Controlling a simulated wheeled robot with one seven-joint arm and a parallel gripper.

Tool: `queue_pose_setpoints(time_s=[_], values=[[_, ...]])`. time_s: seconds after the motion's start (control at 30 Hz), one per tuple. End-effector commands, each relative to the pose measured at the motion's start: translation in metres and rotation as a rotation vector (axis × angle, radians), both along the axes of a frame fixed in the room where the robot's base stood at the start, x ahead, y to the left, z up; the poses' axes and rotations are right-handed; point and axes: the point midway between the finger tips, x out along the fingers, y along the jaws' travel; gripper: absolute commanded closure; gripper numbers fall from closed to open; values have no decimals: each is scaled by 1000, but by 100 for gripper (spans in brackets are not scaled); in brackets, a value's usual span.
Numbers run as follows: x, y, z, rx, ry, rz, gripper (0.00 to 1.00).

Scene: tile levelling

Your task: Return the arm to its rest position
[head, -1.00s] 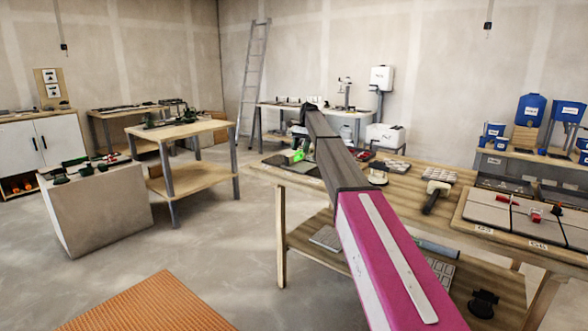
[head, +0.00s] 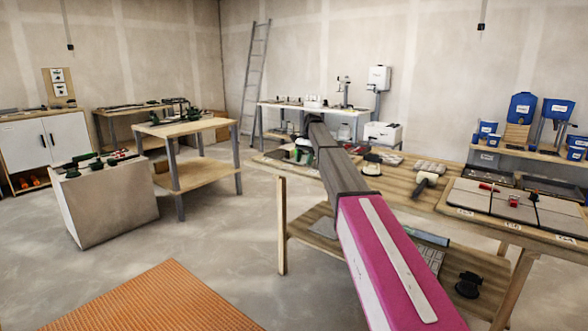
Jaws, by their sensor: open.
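My arm (head: 385,250) reaches from the bottom right up and away over the workbench (head: 400,185). Its near part is magenta with a pale strip, and its far links are dark grey. The far end of the visible links is near the back left of the bench. I cannot make out my gripper; the arm's links hide that region. A small green and dark item (head: 302,154) shows just left of the arm, too small to identify.
On the workbench lie a mallet (head: 425,182) and a tile board with red clips (head: 485,205).

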Motion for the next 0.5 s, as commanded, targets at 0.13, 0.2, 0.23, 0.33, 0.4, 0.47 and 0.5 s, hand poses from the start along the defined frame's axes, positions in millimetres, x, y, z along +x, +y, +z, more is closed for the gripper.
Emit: queue_pose_setpoints(time_s=[0.13,0.2,0.23,0.33,0.4,0.47,0.5], values=[[-29,-11,-34,-1,-22,23,47],[-43,-17,-51,-3,-36,37,47],[-49,-20,-59,-3,-43,44,47],[-77,-30,-90,-7,-69,73,47],[-104,-40,-117,-11,-91,101,47],[-132,-49,-143,-16,-113,131,47],[-152,-56,-160,-21,-129,153,47]])
